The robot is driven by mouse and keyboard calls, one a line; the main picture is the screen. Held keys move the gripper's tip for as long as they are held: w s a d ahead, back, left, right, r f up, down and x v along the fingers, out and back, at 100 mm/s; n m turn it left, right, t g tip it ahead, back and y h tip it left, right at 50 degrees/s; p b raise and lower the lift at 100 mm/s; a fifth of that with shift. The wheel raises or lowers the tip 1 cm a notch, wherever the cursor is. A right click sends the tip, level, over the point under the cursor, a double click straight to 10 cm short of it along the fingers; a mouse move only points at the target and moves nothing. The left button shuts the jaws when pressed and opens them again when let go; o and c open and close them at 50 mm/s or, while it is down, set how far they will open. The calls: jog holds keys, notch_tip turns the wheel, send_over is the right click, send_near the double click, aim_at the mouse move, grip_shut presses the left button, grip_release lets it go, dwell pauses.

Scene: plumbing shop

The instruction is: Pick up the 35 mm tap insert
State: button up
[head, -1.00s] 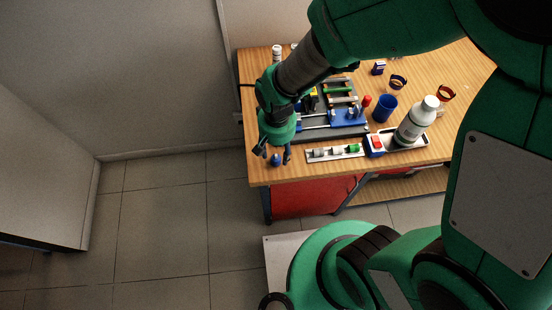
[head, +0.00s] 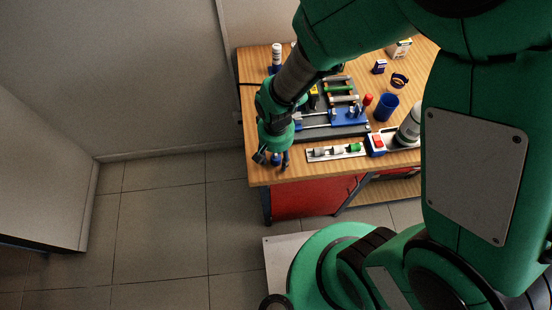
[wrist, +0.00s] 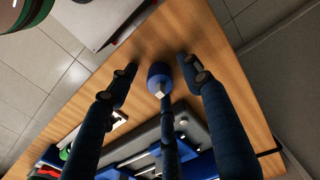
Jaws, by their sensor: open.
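A small blue cylindrical piece with a pale square stub, which looks like the tap insert (wrist: 158,75), stands near the edge of the wooden bench in the wrist view. It also shows in the head view as a small blue shape (head: 276,159), partly hidden by my fingers. My gripper (wrist: 158,72) is open, its dark fingers spread on both sides of the piece and a third finger close to its stub side. In the head view my gripper (head: 273,158) is low over the bench's near left corner. I cannot tell whether any finger touches the piece.
A pale strip (head: 314,158) with several small cylindrical parts lies right of my gripper. A red-and-blue item (head: 376,144), a blue cup (head: 388,107) and a white bottle (head: 410,125) stand farther right. A grey mat with tools lies behind. The bench (head: 300,174) ends close by.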

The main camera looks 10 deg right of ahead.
aim_at(276, 155)
jog(key=shift+c, duration=0.5)
jog(key=c, duration=1.1)
jog(key=shift+c, duration=0.2)
jog(key=shift+r, duration=0.5)
notch_tip(276, 155, up, 3)
jog(key=shift+s+f+p, duration=0.1)
jog(key=shift+s+p, duration=0.05)
jog(key=shift+p, duration=0.5)
jog(key=s+d+p, duration=0.1)
jog(key=s+d, duration=0.1)
jog(key=s, duration=0.5)
jog(key=s+d+r+p, duration=0.1)
jog(key=s+d, duration=0.2)
jog(key=s, duration=0.4)
jog(key=shift+s+d, duration=0.2)
jog(key=shift+s, duration=0.15)
jog(key=shift+r, duration=0.1)
